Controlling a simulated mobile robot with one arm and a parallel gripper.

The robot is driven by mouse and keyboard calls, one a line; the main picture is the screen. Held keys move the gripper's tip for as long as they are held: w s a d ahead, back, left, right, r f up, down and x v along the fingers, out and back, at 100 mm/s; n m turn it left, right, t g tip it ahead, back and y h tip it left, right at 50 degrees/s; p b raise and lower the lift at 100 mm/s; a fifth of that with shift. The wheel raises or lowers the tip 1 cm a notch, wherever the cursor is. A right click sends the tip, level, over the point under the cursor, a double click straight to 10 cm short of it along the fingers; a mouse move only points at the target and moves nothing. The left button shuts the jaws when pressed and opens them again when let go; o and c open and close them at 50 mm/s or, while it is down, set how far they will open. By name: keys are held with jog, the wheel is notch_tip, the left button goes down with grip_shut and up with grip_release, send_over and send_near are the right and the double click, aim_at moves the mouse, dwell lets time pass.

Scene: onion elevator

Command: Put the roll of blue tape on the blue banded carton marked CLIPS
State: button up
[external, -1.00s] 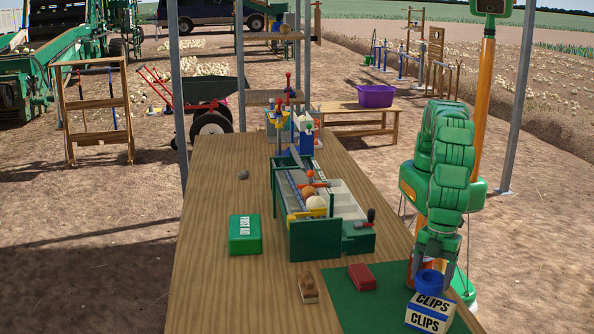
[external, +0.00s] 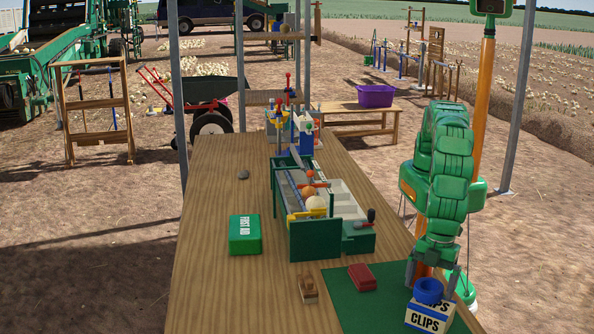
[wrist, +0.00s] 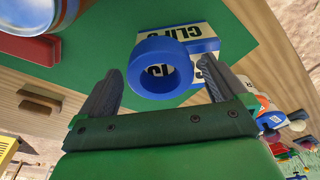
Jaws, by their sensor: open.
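The roll of blue tape (external: 428,291) lies flat on top of the carton marked CLIPS (external: 428,318), covering part of the lettering on its top. In the wrist view the blue ring (wrist: 160,88) shows over the carton's white top (wrist: 182,36), with a blue band at the carton's edge. My gripper (external: 430,281) is above the carton, its fingers open and spread either side of the roll. In the wrist view gaps show between the fingers (wrist: 162,70) and the tape. The carton stands on the green mat at the table's near right corner.
A red box (external: 362,277) lies on the green mat (external: 350,305), with a wooden brush (external: 308,290) to its left. A green first aid box (external: 244,234) and a green divided tray (external: 315,240) stand farther back. The table's left side is mostly clear.

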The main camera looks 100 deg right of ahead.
aim_at(432, 281)
notch_tip(432, 281, up, 12)
jog(key=s+d, duration=0.1)
dwell(0.6)
jog(key=shift+d+r, duration=0.1)
jog(key=shift+d, duration=0.1)
